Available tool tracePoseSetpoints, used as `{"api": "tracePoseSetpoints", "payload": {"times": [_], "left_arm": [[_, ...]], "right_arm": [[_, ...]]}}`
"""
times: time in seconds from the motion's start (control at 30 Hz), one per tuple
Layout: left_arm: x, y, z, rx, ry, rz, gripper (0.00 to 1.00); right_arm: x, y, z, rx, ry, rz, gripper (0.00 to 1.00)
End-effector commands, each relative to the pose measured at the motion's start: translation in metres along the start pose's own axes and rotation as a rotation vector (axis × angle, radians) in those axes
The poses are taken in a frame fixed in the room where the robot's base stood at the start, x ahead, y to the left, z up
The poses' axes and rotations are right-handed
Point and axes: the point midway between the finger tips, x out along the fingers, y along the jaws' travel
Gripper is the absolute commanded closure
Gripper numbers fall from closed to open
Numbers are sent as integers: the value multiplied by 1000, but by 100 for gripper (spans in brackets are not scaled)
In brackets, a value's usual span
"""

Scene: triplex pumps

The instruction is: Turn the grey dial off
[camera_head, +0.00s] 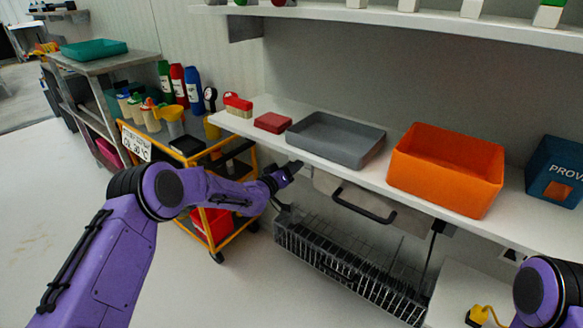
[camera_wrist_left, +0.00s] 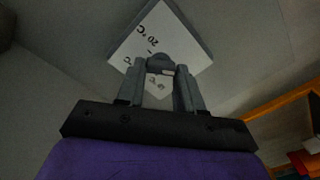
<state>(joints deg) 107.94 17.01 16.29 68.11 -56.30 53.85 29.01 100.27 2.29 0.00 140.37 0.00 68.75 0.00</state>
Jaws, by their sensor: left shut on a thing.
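My left gripper (camera_head: 291,169) is at the front edge of the white shelf, beside the panel under it. In the left wrist view, its two grey fingers (camera_wrist_left: 162,84) are closed on the grey dial (camera_wrist_left: 159,61), which sits in front of a white plate (camera_wrist_left: 150,35) with "20 °C" and other dark print. The fingers hide part of the dial, and its exact setting cannot be read. The dial cannot be made out in the head view. Only a purple part of my right arm shows at the lower right; its gripper is out of view.
A grey tray (camera_head: 335,140) and an orange bin (camera_head: 447,170) stand on the white shelf (camera_head: 385,184). Below are a black handle (camera_head: 362,204) and a dark wire rack (camera_head: 345,270). A yellow cart (camera_head: 231,236) with bottles stands left. Floor at the lower left is clear.

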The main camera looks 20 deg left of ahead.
Motion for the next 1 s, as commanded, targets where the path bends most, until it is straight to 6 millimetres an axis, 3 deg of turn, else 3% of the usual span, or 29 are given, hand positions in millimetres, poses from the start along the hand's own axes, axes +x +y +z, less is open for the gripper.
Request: {"api": "tracePoseSetpoints", "payload": {"times": [0.1,0.13,0.2,0.57,0.9,1.0], "left_arm": [[0,-1,-1,1,2,-2,94],[0,-1,-1,1,2,-2,54],[0,-1,-1,1,2,-1,38],[-7,1,-2,1,0,0,38],[-83,1,-3,-3,0,-3,38],[-97,0,-2,-1,1,-2,38]], "right_arm": [[0,0,0,0,0,0,57],[0,0,0,0,0,0,57],[0,0,0,0,0,0,57],[-4,0,-2,0,0,0,57],[-24,2,-10,0,0,0,57],[-26,2,-10,0,0,0,57]]}}
